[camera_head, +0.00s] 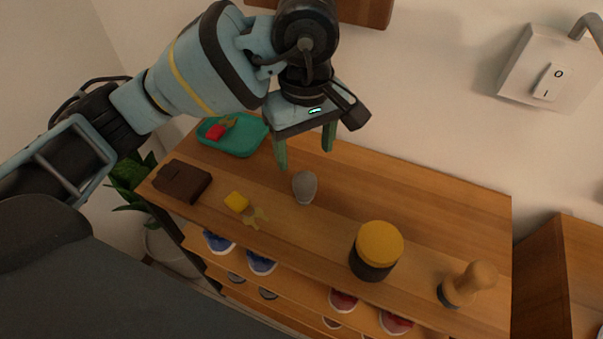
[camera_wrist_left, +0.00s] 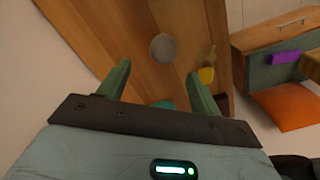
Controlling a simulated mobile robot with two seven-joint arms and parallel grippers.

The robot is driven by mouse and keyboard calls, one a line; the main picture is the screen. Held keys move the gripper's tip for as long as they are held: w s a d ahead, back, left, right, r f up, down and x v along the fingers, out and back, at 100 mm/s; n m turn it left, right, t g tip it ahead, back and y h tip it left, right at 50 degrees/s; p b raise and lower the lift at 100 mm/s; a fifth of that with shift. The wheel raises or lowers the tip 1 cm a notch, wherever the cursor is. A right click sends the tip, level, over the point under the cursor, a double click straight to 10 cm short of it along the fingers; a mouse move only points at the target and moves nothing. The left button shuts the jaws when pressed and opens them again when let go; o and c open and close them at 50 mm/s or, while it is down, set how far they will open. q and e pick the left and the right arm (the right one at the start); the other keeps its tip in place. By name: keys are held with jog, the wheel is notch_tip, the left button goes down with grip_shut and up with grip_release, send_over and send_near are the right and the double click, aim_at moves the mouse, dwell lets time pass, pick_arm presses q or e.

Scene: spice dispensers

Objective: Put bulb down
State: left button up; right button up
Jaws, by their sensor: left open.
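A grey bulb (camera_head: 304,187) stands on the wooden shelf top (camera_head: 440,220) in the head view. It also shows in the left wrist view as a grey round shape (camera_wrist_left: 163,47), beyond and between the fingertips. My left gripper (camera_head: 305,160) is open and empty above the shelf, with its green fingers pointing down. The bulb is just below the fingertips and appears apart from them. The fingers also show in the left wrist view (camera_wrist_left: 160,70). My right gripper is in neither view.
A yellow-lidded jar (camera_head: 376,250) and a wooden stamp-like object (camera_head: 467,284) are on the right. Shoes fill lower shelves.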

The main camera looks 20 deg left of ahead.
aim_at(305, 174)
pick_arm(q)
jog(key=shift+s+n, duration=0.1)
jog(key=shift+n, duration=0.2)
jog(key=shift+s+d+f, duration=0.1)
jog(key=shift+s+f, duration=0.05)
jog(key=shift+f, duration=1.15)
jog(key=shift+s+f+b, duration=0.15)
jog(key=shift+f+b, duration=0.15)
jog(key=shift+f, duration=2.3)
jog(key=c, duration=1.1)
jog(key=shift+c, duration=0.2)
